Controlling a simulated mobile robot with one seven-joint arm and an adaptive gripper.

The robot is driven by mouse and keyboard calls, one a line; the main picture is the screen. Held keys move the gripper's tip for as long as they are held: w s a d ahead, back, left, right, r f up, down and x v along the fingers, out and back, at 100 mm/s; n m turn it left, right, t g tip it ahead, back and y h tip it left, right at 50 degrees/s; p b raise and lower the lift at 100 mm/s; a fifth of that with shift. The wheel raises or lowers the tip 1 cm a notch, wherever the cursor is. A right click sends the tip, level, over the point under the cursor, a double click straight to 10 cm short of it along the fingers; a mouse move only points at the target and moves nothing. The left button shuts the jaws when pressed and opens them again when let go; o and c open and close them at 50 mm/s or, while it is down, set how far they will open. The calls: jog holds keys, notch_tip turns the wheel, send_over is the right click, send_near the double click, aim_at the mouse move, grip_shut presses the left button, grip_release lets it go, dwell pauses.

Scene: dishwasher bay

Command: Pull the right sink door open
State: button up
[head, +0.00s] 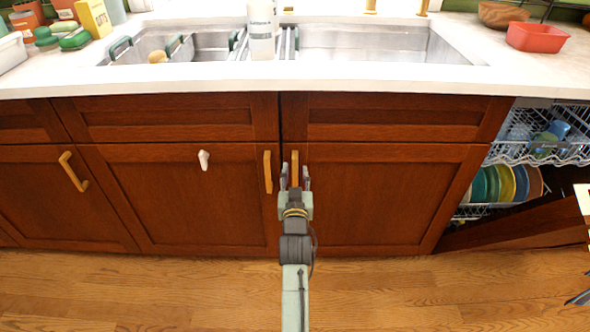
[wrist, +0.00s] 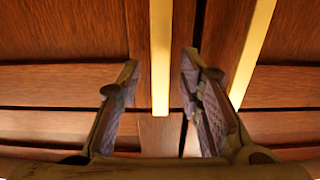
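The right sink door (head: 385,200) is a shut reddish-brown panel under the sink. Its upright brass handle (head: 295,162) is near its left edge. My gripper (head: 295,178) is open in front of the handle's lower part. In the wrist view the same handle (wrist: 160,55) runs down between my two spread fingers (wrist: 160,75), with a gap on each side. Whether the fingertips reach as deep as the handle is hard to tell. My gripper hides part of the handle's lower end in the head view.
The left sink door (head: 180,200) is shut; its handle (head: 267,172) is close by and shows right of my fingers in the wrist view (wrist: 250,55). An open dishwasher with racks (head: 530,150) stands at the right. The wooden floor (head: 420,290) in front is clear.

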jog(key=shift+w, duration=0.75)
jog(key=shift+c, duration=0.4)
grip_shut()
